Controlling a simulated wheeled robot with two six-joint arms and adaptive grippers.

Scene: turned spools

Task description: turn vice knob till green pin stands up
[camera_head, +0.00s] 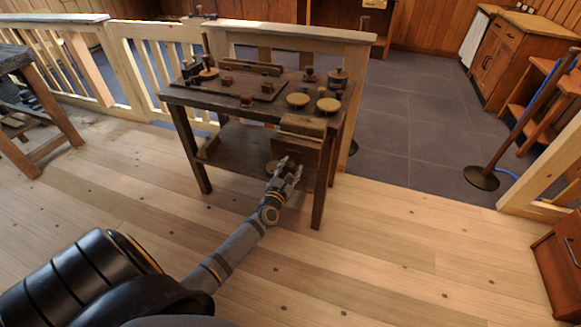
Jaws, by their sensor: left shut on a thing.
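A wooden vice (299,149) is fixed at the front right of a dark workbench. Its round knob (271,167) shows low on its front face, partly hidden by my gripper. My left gripper (286,168) reaches up from below and is shut on the knob, its fingers around it at the vice's front. I cannot make out a green pin on or near the vice. My right gripper is not in view.
The workbench (200,96) carries several small turned pieces, a flat board and two pale round discs (328,105). A pale wooden railing (300,33) runs behind it. A post with a dark round base (481,178) stands to the right. The plank floor in front is clear.

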